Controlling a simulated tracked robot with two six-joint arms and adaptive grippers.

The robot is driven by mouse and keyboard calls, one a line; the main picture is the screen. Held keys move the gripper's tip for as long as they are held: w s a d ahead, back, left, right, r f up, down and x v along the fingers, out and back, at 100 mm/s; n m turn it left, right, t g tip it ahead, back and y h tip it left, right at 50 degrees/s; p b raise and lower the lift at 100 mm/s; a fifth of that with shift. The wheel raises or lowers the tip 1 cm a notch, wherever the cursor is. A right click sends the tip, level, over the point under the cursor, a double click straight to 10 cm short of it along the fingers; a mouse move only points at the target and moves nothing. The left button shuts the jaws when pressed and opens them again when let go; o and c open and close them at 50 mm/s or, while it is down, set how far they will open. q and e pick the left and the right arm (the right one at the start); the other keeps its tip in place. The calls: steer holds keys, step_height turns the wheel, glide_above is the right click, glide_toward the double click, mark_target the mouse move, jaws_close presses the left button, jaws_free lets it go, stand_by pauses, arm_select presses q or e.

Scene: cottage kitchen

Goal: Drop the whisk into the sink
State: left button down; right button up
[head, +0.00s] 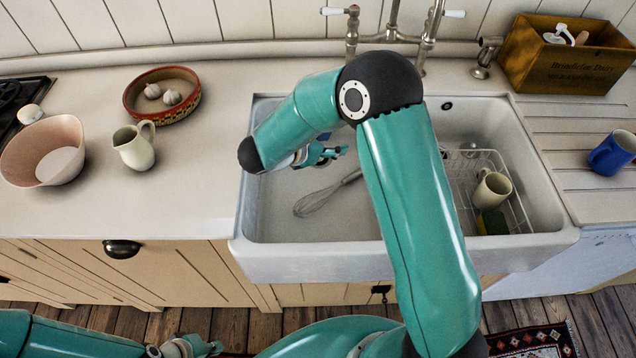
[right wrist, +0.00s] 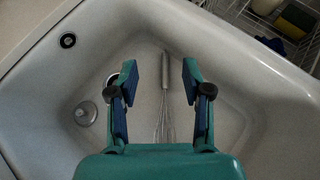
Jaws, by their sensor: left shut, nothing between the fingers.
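The whisk (head: 318,201) is a wire balloon whisk with a grey handle. It lies on the floor of the white sink (head: 268,228), in the left part of the basin. My right gripper (head: 338,152) is over the basin, above and apart from the whisk. In the right wrist view its two fingers (right wrist: 160,70) are spread with nothing between them, and the whisk (right wrist: 165,80) shows below, beyond the fingertips. My left gripper (head: 212,348) is low in front of the cupboards, shut and empty. My right arm hides the middle of the sink.
A wire rack (head: 462,165) with a cream mug (head: 491,189) stands in the sink's right part. Left on the counter are a pink bowl (head: 42,152), a jug (head: 134,147) and a garlic bowl (head: 163,92). A blue mug (head: 612,152) and wooden crate (head: 566,62) are right.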

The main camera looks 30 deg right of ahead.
steer(key=v, duration=1.2)
steer(key=shift+a+f, duration=0.1)
steer(key=shift+f, duration=0.05)
stand_by(0.3)
